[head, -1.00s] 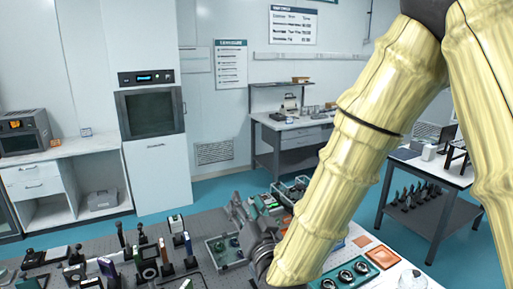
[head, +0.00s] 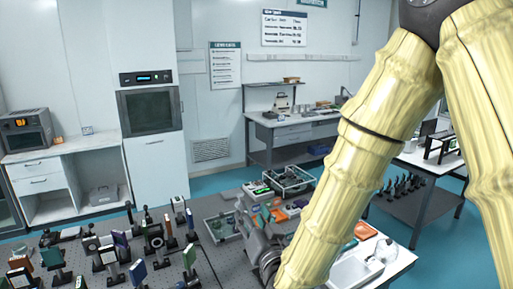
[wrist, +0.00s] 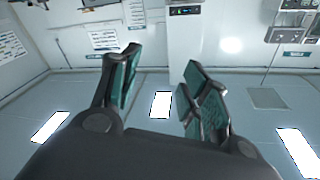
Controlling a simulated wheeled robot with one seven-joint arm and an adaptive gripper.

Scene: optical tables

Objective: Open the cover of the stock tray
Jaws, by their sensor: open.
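My gripper (wrist: 162,75) is open and empty in the wrist view, its two dark fingers with green pads spread apart against wall and ceiling. In the head view my gripper (head: 243,212) is above the optical table, partly hidden by my arm. I cannot tell for certain which container is the stock tray. A clear-walled tray (head: 207,231) with green items stands just left of my gripper. A clear box (head: 291,192) with a dark frame stands behind it. A white tray (head: 350,272) is at the lower right, partly behind my arm. No cover can be made out clearly.
Several post-mounted optics stand on the perforated optical table (head: 205,264) at the left front. Orange and green pieces lie right of my gripper. A side table (head: 430,163) stands at the right, and a workbench (head: 290,121) at the back. Blue floor is open between them.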

